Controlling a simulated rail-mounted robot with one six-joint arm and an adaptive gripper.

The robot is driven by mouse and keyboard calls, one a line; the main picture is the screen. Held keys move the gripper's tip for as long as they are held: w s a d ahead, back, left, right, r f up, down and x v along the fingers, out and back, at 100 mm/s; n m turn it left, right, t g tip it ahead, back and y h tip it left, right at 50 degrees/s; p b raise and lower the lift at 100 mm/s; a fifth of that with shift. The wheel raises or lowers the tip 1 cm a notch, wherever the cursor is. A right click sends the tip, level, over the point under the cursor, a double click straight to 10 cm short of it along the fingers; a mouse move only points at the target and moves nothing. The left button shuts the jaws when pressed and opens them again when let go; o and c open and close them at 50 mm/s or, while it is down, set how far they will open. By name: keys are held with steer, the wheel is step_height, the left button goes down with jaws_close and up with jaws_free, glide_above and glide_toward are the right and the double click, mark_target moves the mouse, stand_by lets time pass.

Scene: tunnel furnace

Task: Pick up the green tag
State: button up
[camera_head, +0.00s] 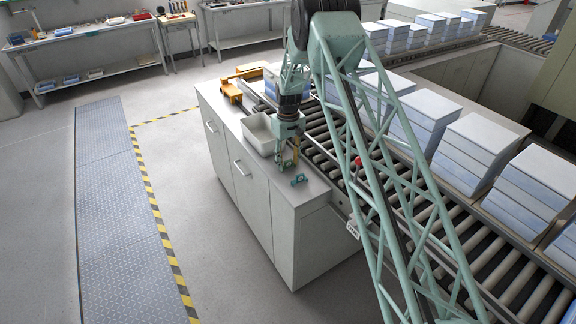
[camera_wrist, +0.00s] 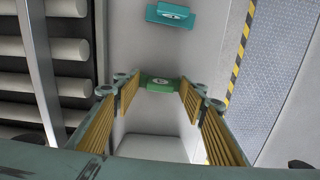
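The green tag (camera_wrist: 160,84) lies on the grey cabinet top and shows between my fingertips in the wrist view, with a pale oval mark on it. My gripper (camera_wrist: 160,92) is open, its yellow ribbed finger pads apart on either side of the tag with gaps visible. In the head view my gripper (camera_head: 287,163) points down low over the front part of the cabinet top; the green tag is hard to make out there among the fingers. A teal-blue tag (camera_head: 299,180) lies closer to the cabinet's front end; it also shows in the wrist view (camera_wrist: 170,15).
A white bin (camera_head: 257,136) stands on the cabinet top (camera_head: 308,194) just behind my gripper. An orange item (camera_head: 232,91) is farther back. The roller conveyor (camera_head: 400,190) with stacked blue-white blocks runs along the right. The floor left of the cabinet is clear.

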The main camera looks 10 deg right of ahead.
mark_target(288, 161)
stand_by(0.4)
steer(key=c, duration=0.9)
steer(key=shift+o, duration=0.2)
steer(key=shift+r, duration=0.1)
steer(key=shift+r+b, duration=0.65)
steer(key=shift+r, duration=4.3)
steer(key=shift+a, duration=0.1)
